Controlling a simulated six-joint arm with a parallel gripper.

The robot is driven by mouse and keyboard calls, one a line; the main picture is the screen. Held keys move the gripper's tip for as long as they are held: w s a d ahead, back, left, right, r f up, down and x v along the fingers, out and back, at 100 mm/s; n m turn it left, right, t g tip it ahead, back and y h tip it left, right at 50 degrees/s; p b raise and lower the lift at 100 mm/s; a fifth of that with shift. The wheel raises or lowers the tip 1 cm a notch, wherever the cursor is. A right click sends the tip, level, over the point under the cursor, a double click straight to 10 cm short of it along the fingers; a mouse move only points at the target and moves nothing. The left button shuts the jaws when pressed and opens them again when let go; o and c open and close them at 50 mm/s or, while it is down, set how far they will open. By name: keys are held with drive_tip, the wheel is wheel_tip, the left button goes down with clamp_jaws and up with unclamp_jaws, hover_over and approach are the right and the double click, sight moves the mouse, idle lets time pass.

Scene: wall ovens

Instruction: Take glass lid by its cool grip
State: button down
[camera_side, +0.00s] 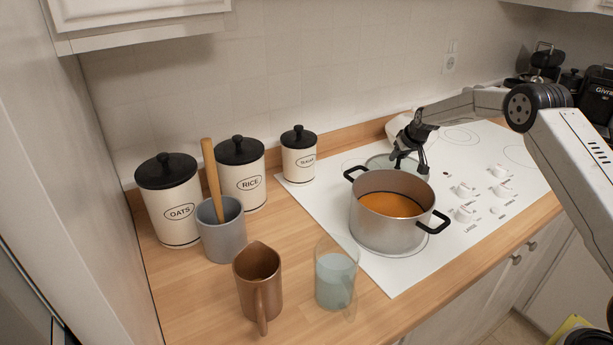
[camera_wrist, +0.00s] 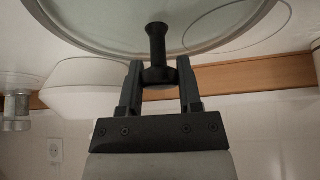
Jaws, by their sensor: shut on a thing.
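The glass lid (camera_wrist: 95,25) fills the top of the wrist view as a clear disc with a pale rim. Its black grip (camera_wrist: 156,45) stands between the fingers of my gripper (camera_wrist: 158,74), which is shut on it. In the side view my gripper (camera_side: 409,160) is just behind the pot's back rim, and part of the lid (camera_side: 380,162) shows there as a faint glassy disc. The steel pot (camera_side: 385,228) is uncovered and holds orange soup (camera_side: 392,204). The pot hides some of the lid, so I cannot tell whether the lid touches the stove.
The white stove top (camera_side: 400,272) has several knobs on the right. A clear glass (camera_side: 336,275) and a brown jug (camera_side: 258,280) stand front left of the pot. A grey crock (camera_side: 221,235) with a wooden handle and labelled canisters stand further left.

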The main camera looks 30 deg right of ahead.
wheel_tip(320, 180, up, 10)
drive_tip(key=shift+f, duration=0.1)
idle(0.4)
idle(0.5)
